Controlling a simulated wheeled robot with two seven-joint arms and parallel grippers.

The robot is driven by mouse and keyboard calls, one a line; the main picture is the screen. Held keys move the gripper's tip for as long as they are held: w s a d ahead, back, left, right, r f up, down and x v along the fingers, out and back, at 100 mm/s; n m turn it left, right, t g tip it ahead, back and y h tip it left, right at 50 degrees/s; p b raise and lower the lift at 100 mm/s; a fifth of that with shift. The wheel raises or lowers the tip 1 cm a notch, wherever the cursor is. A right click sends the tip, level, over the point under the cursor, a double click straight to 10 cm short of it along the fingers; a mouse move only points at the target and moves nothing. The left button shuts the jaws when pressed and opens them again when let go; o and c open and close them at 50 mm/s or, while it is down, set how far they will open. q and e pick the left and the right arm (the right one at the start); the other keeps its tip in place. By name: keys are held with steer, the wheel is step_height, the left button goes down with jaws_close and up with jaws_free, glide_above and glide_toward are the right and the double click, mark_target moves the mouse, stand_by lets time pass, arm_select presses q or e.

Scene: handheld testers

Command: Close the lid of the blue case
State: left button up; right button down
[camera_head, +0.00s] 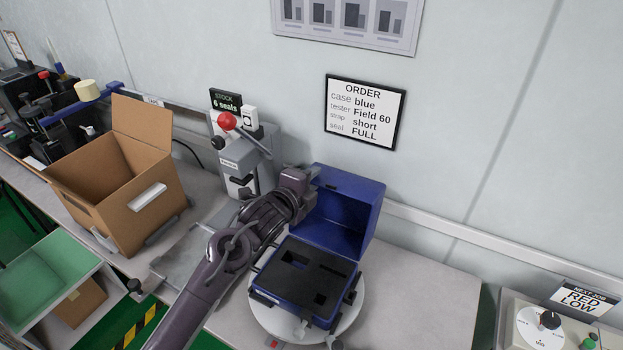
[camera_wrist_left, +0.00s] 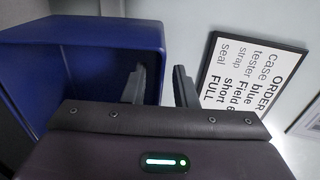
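The blue case stands open on a white round turntable (camera_head: 257,318). Its base (camera_head: 290,299) holds a dark insert with cutouts. Its lid (camera_head: 350,208) stands up at the back, hollow side towards the front. My left gripper (camera_head: 311,174) is at the lid's upper left corner, and its fingertips are hard to make out there. In the left wrist view my left gripper (camera_wrist_left: 160,85) has its two dark fingers apart, with nothing clearly held. The lid (camera_wrist_left: 70,65) fills the left side there, its edge showing behind the finger gap; contact cannot be told. My right gripper is not in view.
A grey press with a red knob (camera_head: 227,121) stands behind my left arm. An open cardboard box (camera_head: 110,200) is at the left. A control box with a dial (camera_head: 541,325) is at the lower right. The bench right of the case (camera_head: 425,300) is clear.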

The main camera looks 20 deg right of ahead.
arm_select(q)
jaws_close()
steer(key=shift+f, duration=0.1)
stand_by(1.4)
